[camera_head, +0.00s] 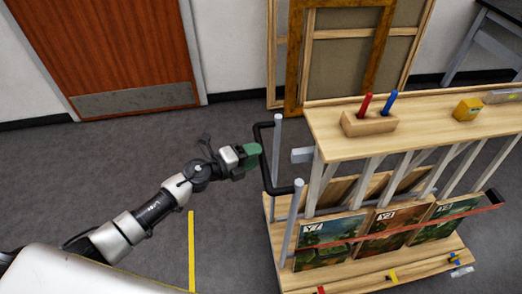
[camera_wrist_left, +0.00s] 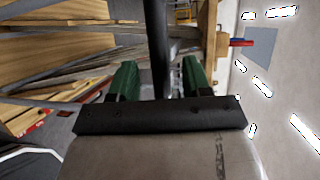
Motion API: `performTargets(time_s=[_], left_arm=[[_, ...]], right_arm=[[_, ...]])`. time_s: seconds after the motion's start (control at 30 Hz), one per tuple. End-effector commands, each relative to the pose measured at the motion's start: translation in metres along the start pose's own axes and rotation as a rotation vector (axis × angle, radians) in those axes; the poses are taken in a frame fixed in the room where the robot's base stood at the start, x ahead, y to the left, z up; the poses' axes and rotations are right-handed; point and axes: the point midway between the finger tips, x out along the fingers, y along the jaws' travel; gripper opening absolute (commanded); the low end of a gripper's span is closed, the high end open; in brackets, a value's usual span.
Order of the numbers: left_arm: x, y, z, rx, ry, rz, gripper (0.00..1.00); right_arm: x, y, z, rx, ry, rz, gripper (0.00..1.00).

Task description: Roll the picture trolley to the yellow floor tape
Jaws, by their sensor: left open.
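The picture trolley (camera_head: 425,130) stands at the right in the head view, a wooden frame with grey posts and several framed pictures leaning on its lower deck. Its black handle (camera_head: 266,165) sticks out at its left end. My left gripper (camera_head: 253,154), with green fingers, is at this handle. In the left wrist view the gripper (camera_wrist_left: 159,75) is open, and the dark handle bar (camera_wrist_left: 157,45) shows between the two fingers. I cannot tell whether they touch it. My right gripper is not in view.
A wooden block (camera_head: 369,123) with a red and a blue tool and a yellow box (camera_head: 467,110) stand on the trolley's top. Large framed canvases (camera_head: 350,60) lean on the wall behind. A brown door (camera_head: 115,45) is at the left. The grey floor between tape and trolley is clear.

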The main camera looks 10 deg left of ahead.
Motion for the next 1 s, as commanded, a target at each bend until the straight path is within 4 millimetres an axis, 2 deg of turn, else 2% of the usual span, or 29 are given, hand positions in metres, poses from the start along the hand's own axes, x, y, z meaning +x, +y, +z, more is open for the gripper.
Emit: performTargets(time_s=[0.1,0.2,0.57,0.9,1.0], left_arm=[[0.018,0.0,0.0,-0.001,-0.002,-0.001,0.48],[0.027,0.0,0.0,-0.001,-0.002,-0.001,0.48],[0.032,0.0,0.0,-0.001,-0.001,0.0,0.48],[0.031,0.0,0.0,-0.001,-0.001,0.0,0.0],[0.031,0.0,0.0,-0.001,-0.001,0.0,0.0]], right_arm=[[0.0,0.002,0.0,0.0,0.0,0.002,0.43],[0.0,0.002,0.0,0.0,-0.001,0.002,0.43],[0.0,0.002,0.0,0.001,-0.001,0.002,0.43],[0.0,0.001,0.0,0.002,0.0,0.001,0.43],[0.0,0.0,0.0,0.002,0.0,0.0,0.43]])
